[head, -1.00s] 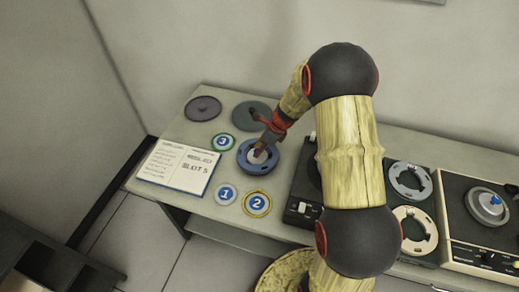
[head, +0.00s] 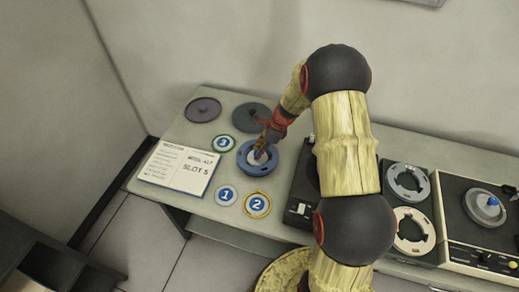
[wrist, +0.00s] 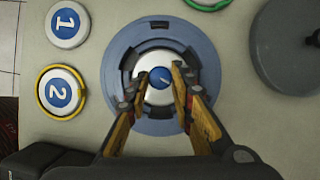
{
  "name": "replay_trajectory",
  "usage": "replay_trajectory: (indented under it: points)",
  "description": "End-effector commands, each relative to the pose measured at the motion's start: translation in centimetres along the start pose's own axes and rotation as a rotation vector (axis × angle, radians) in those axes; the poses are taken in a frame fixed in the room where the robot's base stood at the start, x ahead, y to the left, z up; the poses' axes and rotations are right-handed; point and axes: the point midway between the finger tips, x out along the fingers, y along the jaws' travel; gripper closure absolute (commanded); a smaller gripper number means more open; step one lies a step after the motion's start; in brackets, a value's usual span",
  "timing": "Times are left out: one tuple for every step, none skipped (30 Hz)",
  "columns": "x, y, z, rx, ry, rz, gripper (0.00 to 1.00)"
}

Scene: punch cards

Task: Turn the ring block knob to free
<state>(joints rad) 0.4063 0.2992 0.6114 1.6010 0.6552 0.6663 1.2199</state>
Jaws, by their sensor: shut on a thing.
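The ring block (head: 258,168) is a blue-grey disc with a dark notched inner ring, lying on the table; it fills the middle of the wrist view (wrist: 205,55). At its centre is a pale round knob (wrist: 157,97) with a blue cap bearing a white mark. My gripper (wrist: 160,80) reaches down over the block, its two wooden fingers shut on the knob from both sides. In the head view my gripper (head: 260,152) covers part of the knob. I cannot read the knob's setting.
Discs marked 1 (head: 226,195), 2 (head: 257,204) and 3 (head: 223,143) lie close around the block. Grey discs (head: 203,109) lie behind. An open booklet reading "SLOT 5" (head: 190,171) lies left. Machines with reels (head: 485,207) stand right.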

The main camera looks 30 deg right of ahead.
Motion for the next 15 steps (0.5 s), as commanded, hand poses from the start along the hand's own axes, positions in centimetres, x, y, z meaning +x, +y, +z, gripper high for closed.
replay_trajectory:
  points:
    - [-0.2, -0.15, 0.09, -0.036, -0.001, 0.016, 1.0]
    - [-0.21, -0.2, 0.09, -0.063, 0.0, 0.026, 1.0]
    - [-0.25, -0.25, 0.12, -0.099, 0.0, 0.04, 1.0]
    - [-0.21, -0.26, 0.11, -0.125, 0.0, 0.051, 1.0]
    - [-0.2, -0.27, 0.12, -0.151, -0.001, 0.063, 1.0]
    - [-0.22, -0.33, 0.14, -0.188, 0.0, 0.077, 1.0]
    - [-0.19, -0.33, 0.12, -0.213, 0.0, 0.088, 1.0]
    - [-0.17, -0.32, 0.14, -0.24, -0.001, 0.1, 1.0]
    - [-0.2, -0.42, 0.17, -0.276, 0.0, 0.113, 1.0]
    - [-0.17, -0.42, 0.17, -0.302, 0.0, 0.124, 1.0]
    - [-0.15, -0.42, 0.19, -0.328, -0.001, 0.136, 1.0]
    - [-0.18, -0.52, 0.23, -0.365, 0.0, 0.149, 1.0]
    - [-0.16, -0.51, 0.24, -0.391, 0.0, 0.161, 1.0]
    - [-0.12, -0.52, 0.25, -0.417, 0.0, 0.172, 1.0]
    - [-0.14, -0.57, 0.28, -0.453, 0.0, 0.185, 1.0]
